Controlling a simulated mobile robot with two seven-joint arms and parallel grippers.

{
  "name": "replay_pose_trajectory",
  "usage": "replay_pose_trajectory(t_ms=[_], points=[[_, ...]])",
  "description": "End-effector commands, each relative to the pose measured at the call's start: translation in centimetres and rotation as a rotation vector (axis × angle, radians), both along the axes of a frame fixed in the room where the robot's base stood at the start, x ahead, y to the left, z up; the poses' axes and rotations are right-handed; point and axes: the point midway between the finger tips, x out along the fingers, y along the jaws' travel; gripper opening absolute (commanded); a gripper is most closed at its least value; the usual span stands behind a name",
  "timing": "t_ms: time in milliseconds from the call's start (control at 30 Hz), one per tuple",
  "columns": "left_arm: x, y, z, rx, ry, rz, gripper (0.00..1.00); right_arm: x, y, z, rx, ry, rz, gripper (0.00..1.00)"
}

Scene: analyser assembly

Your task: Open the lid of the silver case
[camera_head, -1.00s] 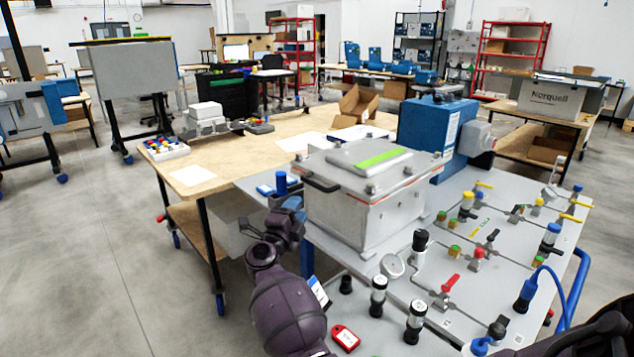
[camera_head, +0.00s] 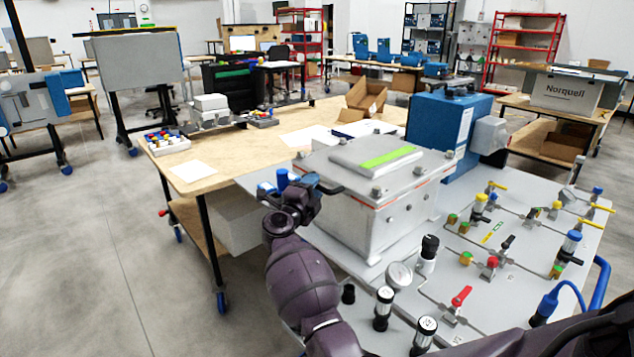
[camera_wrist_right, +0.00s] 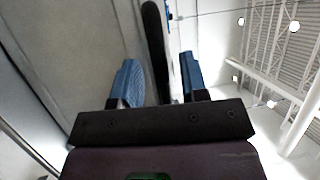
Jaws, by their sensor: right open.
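The silver case (camera_head: 375,215) stands on the grey bench panel. Its lid (camera_head: 385,170) is shut, with a green strip on top and clamps at its edges. A black handle (camera_head: 329,189) sits on the lid's left front side. My right gripper (camera_head: 311,186) is at this handle, partly covering it. In the right wrist view, my right gripper (camera_wrist_right: 160,78) is open, and the black handle (camera_wrist_right: 153,40) runs between its blue fingers, apparently nearer the left one. Contact cannot be told. My left gripper is not in view.
A blue unit (camera_head: 437,125) stands close behind the case. Valves, a gauge (camera_head: 398,275) and black-capped fittings (camera_head: 383,308) crowd the panel in front and to the right. A wooden table (camera_head: 235,160) lies behind to the left, with open floor left of it.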

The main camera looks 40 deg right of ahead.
Motion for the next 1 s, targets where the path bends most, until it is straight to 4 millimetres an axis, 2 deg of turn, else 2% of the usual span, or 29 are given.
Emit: replay_pose_trajectory(t_ms=[533, 800, 1000], points=[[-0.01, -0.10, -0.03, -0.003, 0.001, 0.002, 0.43, 0.06, -0.60, 0.28, 0.000, -0.001, 0.001, 0.40], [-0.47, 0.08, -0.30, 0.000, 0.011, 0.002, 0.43, 0.06, -0.59, 0.27, 0.000, 0.000, 0.001, 0.00], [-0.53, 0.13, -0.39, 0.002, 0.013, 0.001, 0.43, 0.06, -0.59, 0.27, 0.000, 0.000, 0.001, 0.00]])
